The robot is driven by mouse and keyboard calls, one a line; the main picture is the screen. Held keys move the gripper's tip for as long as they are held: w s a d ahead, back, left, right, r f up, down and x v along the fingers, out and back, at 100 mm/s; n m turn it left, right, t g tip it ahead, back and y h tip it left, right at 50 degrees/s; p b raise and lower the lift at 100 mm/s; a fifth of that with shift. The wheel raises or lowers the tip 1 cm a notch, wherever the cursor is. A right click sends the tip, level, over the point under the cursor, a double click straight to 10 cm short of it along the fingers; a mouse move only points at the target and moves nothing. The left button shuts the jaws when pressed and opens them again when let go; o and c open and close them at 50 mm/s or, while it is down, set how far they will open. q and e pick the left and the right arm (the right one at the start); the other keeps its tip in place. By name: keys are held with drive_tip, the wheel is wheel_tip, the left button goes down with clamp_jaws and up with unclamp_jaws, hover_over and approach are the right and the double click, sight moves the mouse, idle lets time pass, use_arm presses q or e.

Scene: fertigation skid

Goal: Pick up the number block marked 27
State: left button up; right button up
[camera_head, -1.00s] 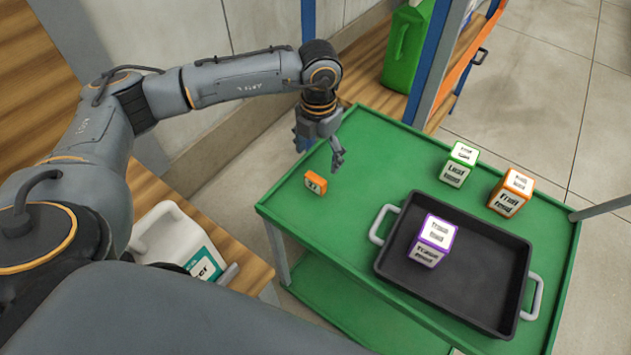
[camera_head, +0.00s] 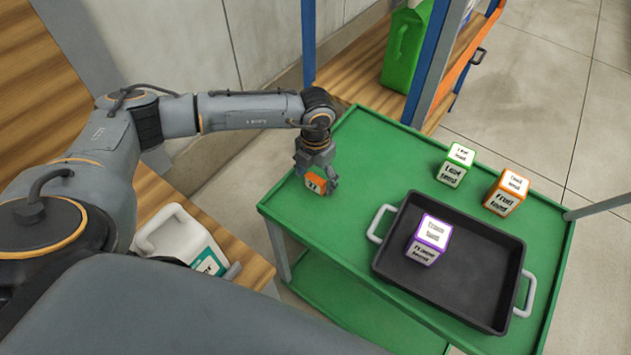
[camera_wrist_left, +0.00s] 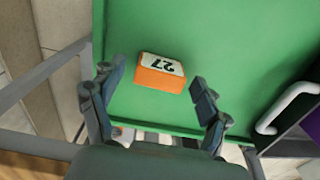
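The number block marked 27 (camera_head: 315,184) is a small orange block with a white face, on the left part of the green cart top. In the left wrist view the block (camera_wrist_left: 161,73) shows its number 27 upside down. My left gripper (camera_head: 318,180) is above and around the block in the head view. In the left wrist view the left gripper (camera_wrist_left: 155,100) is open, its two fingers wide apart, with the block ahead of and between the fingertips. I cannot see contact. My right gripper is not in view.
A white jug (camera_head: 178,236) stands on the wooden bench at left.

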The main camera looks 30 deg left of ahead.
use_arm(q)
drive_tip(key=c, duration=0.9)
drive_tip(key=shift+r, duration=0.15)
